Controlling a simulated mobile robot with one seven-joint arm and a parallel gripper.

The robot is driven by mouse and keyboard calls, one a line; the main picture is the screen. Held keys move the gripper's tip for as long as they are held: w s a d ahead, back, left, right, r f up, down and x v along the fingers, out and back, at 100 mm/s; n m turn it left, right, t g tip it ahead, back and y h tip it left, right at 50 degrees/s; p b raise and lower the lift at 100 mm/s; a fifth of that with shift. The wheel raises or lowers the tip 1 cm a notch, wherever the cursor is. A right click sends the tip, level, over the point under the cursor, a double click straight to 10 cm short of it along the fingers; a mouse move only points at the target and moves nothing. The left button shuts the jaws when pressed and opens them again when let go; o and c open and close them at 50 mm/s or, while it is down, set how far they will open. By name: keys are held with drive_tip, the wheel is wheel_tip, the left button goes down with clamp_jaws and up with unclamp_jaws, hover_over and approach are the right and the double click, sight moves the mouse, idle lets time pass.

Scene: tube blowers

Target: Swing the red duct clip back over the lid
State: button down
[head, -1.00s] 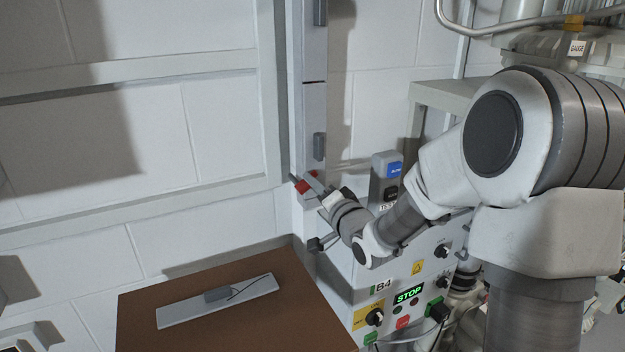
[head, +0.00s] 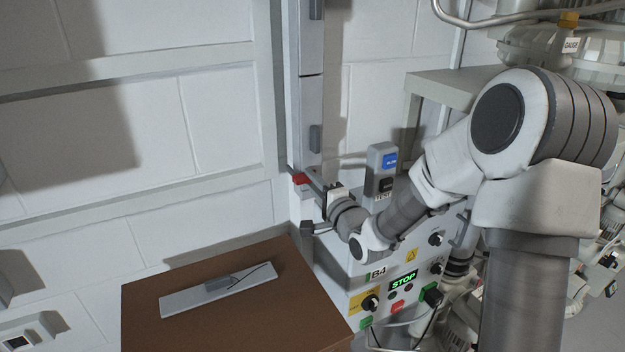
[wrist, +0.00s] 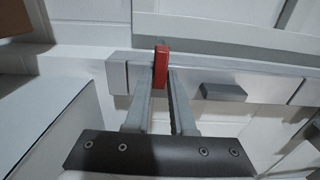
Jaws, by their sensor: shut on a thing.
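The red duct clip (head: 300,178) sits on the tall grey duct (head: 311,115) that runs up the wall. In the wrist view the clip (wrist: 161,67) stands between the tips of my gripper (wrist: 163,78), which is shut on it. In the head view my gripper (head: 318,184) reaches the duct from the right, and my wrist hides part of the clip. The duct's lid (wrist: 270,86) lies along the duct in the wrist view, with a dark grey block (wrist: 223,92) on it. I cannot tell exactly how the clip sits against the lid edge.
A brown table (head: 225,325) with a grey plate (head: 220,290) stands at the lower left. The B4 control panel (head: 395,270) is below my arm, with a blue-button box (head: 381,170) above it. A grey shelf (head: 440,85) is behind my arm.

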idle(0.3)
drive_tip(key=c, duration=0.8)
unclamp_jaws()
drive_tip(key=shift+c, duration=0.2)
drive_tip(key=shift+s, duration=0.1)
